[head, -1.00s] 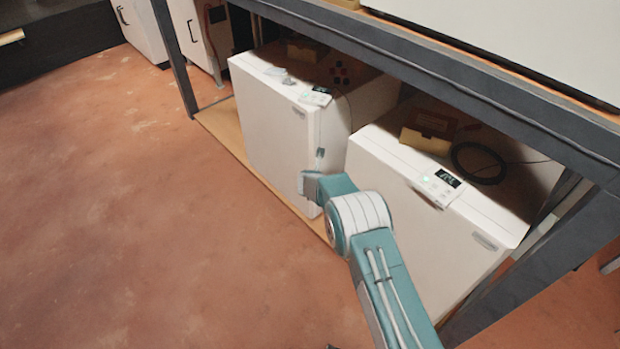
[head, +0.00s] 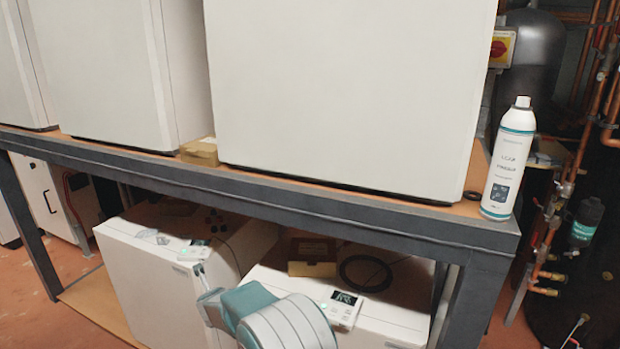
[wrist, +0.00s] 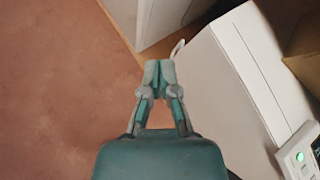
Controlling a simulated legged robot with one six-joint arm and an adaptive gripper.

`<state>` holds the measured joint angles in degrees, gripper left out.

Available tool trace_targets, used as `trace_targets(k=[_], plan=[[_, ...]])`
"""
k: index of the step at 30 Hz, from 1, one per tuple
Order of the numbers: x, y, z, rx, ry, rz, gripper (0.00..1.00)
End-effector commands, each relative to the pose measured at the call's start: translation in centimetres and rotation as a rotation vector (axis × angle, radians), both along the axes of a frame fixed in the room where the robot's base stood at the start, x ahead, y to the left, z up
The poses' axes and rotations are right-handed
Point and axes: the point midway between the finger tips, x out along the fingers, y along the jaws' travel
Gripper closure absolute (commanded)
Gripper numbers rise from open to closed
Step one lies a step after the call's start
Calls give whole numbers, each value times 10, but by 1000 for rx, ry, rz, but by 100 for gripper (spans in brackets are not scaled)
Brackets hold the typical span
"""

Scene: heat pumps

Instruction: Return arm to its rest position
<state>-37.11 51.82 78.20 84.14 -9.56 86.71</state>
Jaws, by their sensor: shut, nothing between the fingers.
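My arm shows at the bottom of the head view, with teal and white links. In the wrist view my gripper (wrist: 158,68) is shut with its grey fingertips together and nothing between them. It hangs over the gap in front of two white heat pump units. One unit with a lit control panel (wrist: 300,155) is at the right in the wrist view. The right lower unit (head: 385,325) stands just beyond my arm.
A dark metal rack (head: 330,218) carries large white units (head: 345,90) above. A white spray bottle (head: 509,160) stands at its right end. Copper pipes and a black tank are at the far right. Open reddish floor (wrist: 50,90) lies to the left in the wrist view.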

Motion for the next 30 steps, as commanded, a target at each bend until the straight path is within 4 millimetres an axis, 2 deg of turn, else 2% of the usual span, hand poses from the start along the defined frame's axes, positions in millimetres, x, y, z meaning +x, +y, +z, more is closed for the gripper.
trace_targets(k=[1, 6, 11, 15, 20, 24, 30], plan=[[3, -13, 28, -31, -37, 56, 100], [-2, -51, 99, -175, -153, 264, 100], [-20, -91, 154, -327, -256, 452, 100], [-45, -129, 194, -475, -338, 611, 100], [-82, -175, 230, -656, -417, 788, 100], [-120, -216, 250, -821, -466, 942, 100], [-182, -274, 265, -1061, -501, 1162, 100]])
